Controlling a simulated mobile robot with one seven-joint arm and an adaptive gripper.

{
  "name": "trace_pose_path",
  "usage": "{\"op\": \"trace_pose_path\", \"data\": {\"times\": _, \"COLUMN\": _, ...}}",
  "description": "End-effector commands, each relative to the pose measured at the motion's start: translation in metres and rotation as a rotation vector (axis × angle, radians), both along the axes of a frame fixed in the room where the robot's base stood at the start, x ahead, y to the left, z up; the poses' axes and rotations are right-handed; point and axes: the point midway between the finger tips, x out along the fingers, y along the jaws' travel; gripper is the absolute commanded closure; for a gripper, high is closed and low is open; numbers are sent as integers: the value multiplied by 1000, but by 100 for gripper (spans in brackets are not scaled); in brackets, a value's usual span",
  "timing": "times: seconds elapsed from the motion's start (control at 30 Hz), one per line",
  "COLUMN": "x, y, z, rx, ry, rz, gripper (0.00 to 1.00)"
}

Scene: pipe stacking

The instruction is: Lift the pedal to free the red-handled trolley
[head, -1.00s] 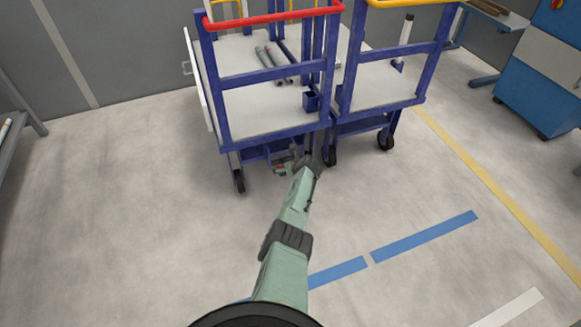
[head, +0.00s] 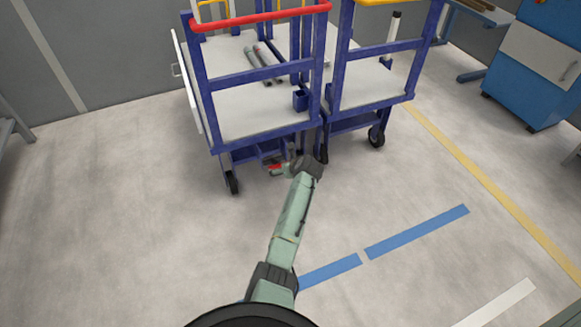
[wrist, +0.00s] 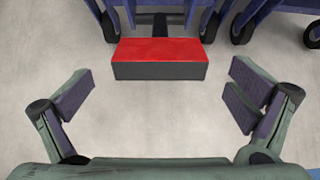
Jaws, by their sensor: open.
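The trolley with the red handle (head: 262,17) has a blue frame and a light deck, and stands at the upper middle of the head view. Its pedal (wrist: 160,58), a dark block with a red top, shows at the top middle of the wrist view. The pedal also shows small in the head view (head: 275,168), low at the trolley's front. My gripper (wrist: 160,95) is open and empty, its fingers spread wide to either side of the pedal's line and short of it. Bare floor lies between the fingers. The head view partly hides the gripper behind my arm.
A second blue trolley with a yellow handle (head: 378,2) stands close on the right. Grey pipes (head: 262,62) lie on the red-handled trolley's deck. A blue cabinet (head: 535,70) stands at the far right. The floor in front is clear, with blue tape marks (head: 417,232).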

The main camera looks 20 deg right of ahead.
Motion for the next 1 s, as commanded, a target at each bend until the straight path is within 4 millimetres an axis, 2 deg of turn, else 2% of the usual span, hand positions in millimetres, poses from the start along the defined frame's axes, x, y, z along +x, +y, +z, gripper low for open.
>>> {"op": "trace_pose_path", "data": {"times": 0.2, "x": -21, "y": -1, "z": 22, "rx": -1, "ry": -1, "rz": 0, "gripper": 0}}
{"op": "trace_pose_path", "data": {"times": 0.37, "x": -29, "y": 0, "z": 30, "rx": 0, "ry": -1, "rz": 1, "gripper": 0}}
{"op": "trace_pose_path", "data": {"times": 0.97, "x": -30, "y": 0, "z": 31, "rx": 0, "ry": -1, "rz": 1, "gripper": 0}}
{"op": "trace_pose_path", "data": {"times": 1.0, "x": -26, "y": 3, "z": 36, "rx": -15, "ry": -10, "rz": 14, "gripper": 0}}
